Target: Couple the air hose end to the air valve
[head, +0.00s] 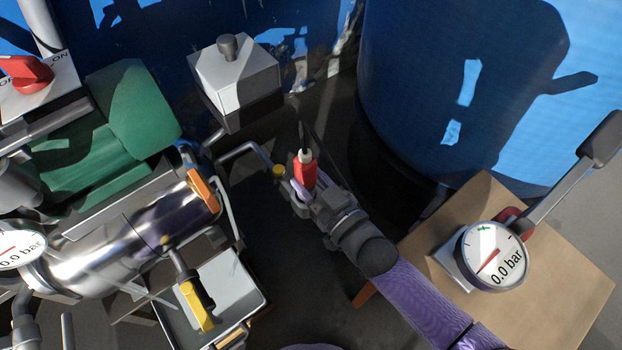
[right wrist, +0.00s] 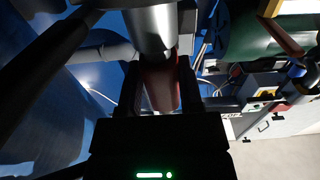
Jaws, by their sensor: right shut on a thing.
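My right gripper (head: 303,188) is shut on a red cylindrical piece with a pale collar (head: 305,171), which looks like the air hose end. A thin dark line rises from its top. In the right wrist view the red piece (right wrist: 160,88) sits between the dark fingers, close to a silver cylinder (right wrist: 150,30); I cannot tell whether they touch. A bent grey pipe with a yellow end (head: 279,171) is just left of the gripper in the head view; I cannot tell whether it is the air valve. My left gripper is not in view.
A grey box with a knob (head: 235,75) stands behind the gripper. A large blue drum (head: 430,100) is at the back right. A gauge reading 0.0 bar (head: 492,256) is over a wooden surface (head: 570,270). A polished cylinder (head: 130,240) and tray (head: 255,300) lie left.

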